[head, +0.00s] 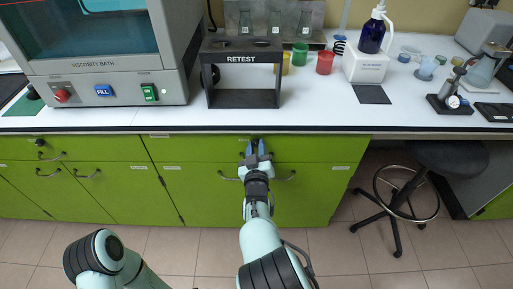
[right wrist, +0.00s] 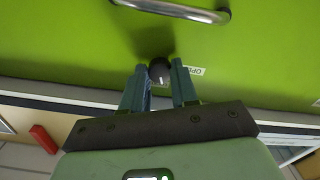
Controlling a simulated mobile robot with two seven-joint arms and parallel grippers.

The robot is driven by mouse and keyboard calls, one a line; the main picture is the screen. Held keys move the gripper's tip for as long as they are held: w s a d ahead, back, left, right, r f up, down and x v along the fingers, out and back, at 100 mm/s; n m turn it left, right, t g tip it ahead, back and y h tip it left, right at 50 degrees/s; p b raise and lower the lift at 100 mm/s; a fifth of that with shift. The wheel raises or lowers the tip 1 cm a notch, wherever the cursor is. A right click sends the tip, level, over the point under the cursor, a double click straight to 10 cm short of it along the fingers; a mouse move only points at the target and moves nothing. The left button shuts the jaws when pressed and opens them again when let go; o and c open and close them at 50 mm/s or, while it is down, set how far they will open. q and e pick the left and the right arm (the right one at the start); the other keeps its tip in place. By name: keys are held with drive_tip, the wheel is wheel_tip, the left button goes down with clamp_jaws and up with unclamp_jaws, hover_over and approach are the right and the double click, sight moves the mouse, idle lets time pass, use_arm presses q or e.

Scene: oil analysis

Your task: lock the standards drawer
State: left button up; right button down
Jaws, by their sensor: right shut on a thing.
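A green drawer front (head: 320,150) lies under the white bench top, right of centre in the head view. My right gripper (head: 256,150) is up against it. In the right wrist view, the same gripper (right wrist: 160,82) has its two fingers closed on either side of a small round dark lock knob (right wrist: 160,70). The knob has a light mark on its face. A small white label (right wrist: 197,71), apparently reading OPEN, is beside it. A metal drawer handle (right wrist: 180,10) shows at the top of that view. The drawer looks closed. My left gripper is not in view.
On the bench stand a viscosity bath (head: 100,60), a black RETEST rack (head: 242,97), coloured cups and a blue bottle (head: 373,32). A dark stool (head: 447,157) stands right of the cabinets. The floor before the cabinets is clear apart from my arms.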

drive_tip(key=shift+r+m, duration=0.1)
drive_tip(key=shift+m, duration=0.7)
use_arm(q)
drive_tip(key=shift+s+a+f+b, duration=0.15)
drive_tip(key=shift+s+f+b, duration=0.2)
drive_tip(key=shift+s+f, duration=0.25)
use_arm(e)
drive_tip(key=shift+m, duration=1.2)
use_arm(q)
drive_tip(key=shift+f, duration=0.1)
use_arm(e)
drive_tip(key=c, duration=0.9)
unclamp_jaws()
drive_tip(key=shift+o, duration=0.2)
drive_tip(key=shift+s, duration=0.1)
